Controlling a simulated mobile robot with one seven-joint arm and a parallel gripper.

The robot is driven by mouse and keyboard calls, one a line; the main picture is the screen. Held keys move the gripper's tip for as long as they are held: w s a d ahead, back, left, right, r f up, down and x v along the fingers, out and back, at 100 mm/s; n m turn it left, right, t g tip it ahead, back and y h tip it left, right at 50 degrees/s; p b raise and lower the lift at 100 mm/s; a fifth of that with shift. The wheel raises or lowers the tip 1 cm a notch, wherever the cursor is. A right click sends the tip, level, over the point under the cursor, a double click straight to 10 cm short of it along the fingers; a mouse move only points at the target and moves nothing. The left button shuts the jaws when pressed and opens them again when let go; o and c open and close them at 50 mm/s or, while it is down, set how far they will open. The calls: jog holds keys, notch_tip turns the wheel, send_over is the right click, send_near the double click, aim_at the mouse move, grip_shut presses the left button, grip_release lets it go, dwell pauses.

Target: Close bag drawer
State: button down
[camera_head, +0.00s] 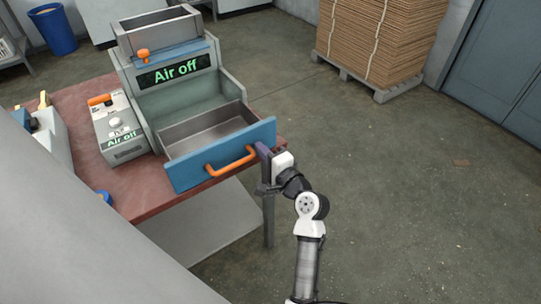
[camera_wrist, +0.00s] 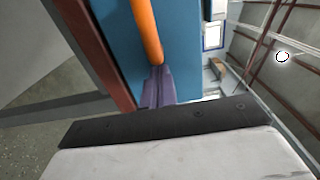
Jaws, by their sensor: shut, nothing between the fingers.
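The bag drawer (camera_head: 221,154) is pulled out of the grey-green press (camera_head: 172,93). Its blue front has an orange handle (camera_head: 231,161), and its metal inside looks empty. My gripper (camera_head: 262,151) is shut and empty at the right end of the blue front, just right of the handle. In the wrist view the purple fingers (camera_wrist: 157,88) point at the blue drawer front (camera_wrist: 186,45), close to the orange handle (camera_wrist: 147,30). I cannot tell whether the fingertips touch the front.
The press stands on a red-brown table (camera_head: 80,97). A control box (camera_head: 117,127) reading "Air off" sits left of the drawer. A pallet of stacked cardboard (camera_head: 375,40) stands at the back. The floor to the right is clear.

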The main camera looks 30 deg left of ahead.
jog(key=shift+w+a, duration=0.1)
jog(key=shift+a, duration=0.1)
jog(key=x, duration=0.7)
jog(key=shift+w+a, duration=0.1)
jog(key=shift+a, duration=0.2)
jog(key=shift+d, duration=0.1)
